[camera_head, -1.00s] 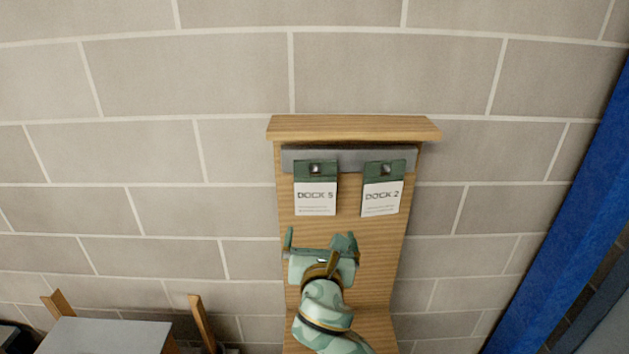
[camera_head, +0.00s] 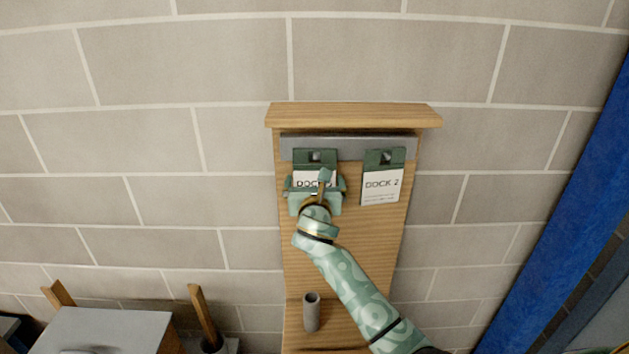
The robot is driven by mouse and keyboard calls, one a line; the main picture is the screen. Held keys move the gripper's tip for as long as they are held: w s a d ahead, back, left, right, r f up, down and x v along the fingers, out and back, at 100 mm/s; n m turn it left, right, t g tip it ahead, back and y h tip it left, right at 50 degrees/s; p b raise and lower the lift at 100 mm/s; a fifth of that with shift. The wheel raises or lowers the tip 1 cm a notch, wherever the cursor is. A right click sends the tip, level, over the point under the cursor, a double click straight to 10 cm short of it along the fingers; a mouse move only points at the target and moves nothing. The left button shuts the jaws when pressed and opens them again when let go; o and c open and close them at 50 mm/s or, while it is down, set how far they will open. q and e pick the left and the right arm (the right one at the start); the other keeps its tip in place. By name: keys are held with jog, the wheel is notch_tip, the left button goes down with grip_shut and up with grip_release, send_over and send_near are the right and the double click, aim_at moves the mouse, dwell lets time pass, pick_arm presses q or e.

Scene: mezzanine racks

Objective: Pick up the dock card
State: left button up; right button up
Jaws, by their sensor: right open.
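Two green and white dock cards hang side by side from a grey strip on a wooden board. The left card (camera_head: 316,160) reads "DOCK" with its number now covered; its lower part is hidden behind my right gripper. The right card (camera_head: 382,184) reads "DOCK 2" and hangs clear. My right gripper (camera_head: 316,184) is open, with its fingers at either side of the left card's lower half. I cannot tell whether the fingers touch it. My left gripper is not in view.
The wooden board (camera_head: 360,237) has an overhanging top (camera_head: 353,115) just above the grey strip (camera_head: 349,147). A grey tube (camera_head: 311,311) stands on its lower ledge. A blue post (camera_head: 566,218) rises at right. A grey-topped table (camera_head: 108,331) is at lower left.

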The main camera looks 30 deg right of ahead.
jog(key=shift+x, duration=1.25)
jog(key=shift+s, duration=0.15)
jog(key=shift+c, duration=0.9)
jog(key=shift+f, duration=0.1)
jog(key=c, duration=0.5)
jog(key=shift+r, duration=0.35)
jog(key=p+v, duration=0.1)
jog(key=v, duration=1.7)
